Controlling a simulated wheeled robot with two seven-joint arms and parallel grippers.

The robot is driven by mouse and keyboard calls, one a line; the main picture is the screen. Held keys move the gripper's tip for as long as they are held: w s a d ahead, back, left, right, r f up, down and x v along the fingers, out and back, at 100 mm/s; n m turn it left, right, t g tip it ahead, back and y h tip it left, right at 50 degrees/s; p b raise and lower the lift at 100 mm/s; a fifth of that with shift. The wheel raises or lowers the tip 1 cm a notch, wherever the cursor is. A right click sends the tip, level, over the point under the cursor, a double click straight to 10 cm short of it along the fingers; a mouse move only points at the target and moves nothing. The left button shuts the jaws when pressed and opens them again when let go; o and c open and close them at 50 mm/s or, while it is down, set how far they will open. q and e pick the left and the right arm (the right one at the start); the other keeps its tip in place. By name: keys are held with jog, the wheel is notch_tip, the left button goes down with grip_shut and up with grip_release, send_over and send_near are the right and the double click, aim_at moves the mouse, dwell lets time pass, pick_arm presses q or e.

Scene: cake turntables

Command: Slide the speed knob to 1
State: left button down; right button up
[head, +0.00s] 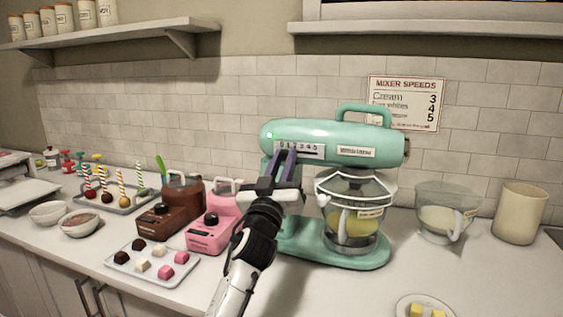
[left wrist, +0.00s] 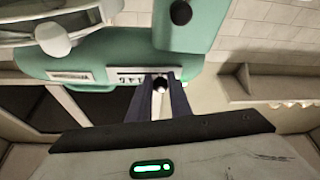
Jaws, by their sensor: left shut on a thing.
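The teal stand mixer (head: 335,136) stands on the counter. Its white speed scale (head: 312,150), numbered 0 to 5, is on the side of the head. My left gripper (head: 286,151) reaches up to the low-number end of this scale. In the left wrist view its two dark fingers (left wrist: 160,84) are closed around the small speed knob (left wrist: 160,83). The fingers hide the knob in the head view, so its exact number cannot be read. A green light (head: 269,136) shows left of the scale. My right gripper is not in view.
The glass bowl (head: 350,190) sits under the mixer head. Brown (head: 183,195) and pink (head: 208,236) warmers stand left of my arm, with a sweets tray (head: 150,264) in front. A clear jug (head: 440,212) stands at right. The wall sign (head: 405,103) lists mixer speeds.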

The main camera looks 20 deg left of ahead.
pick_arm(q)
jog(key=c, duration=1.7)
grip_release()
jog(key=shift+a, duration=0.1)
jog(key=b+v, duration=0.1)
jog(key=v, duration=0.9)
jog(key=shift+s+f, duration=0.1)
jog(key=shift+s, duration=0.05)
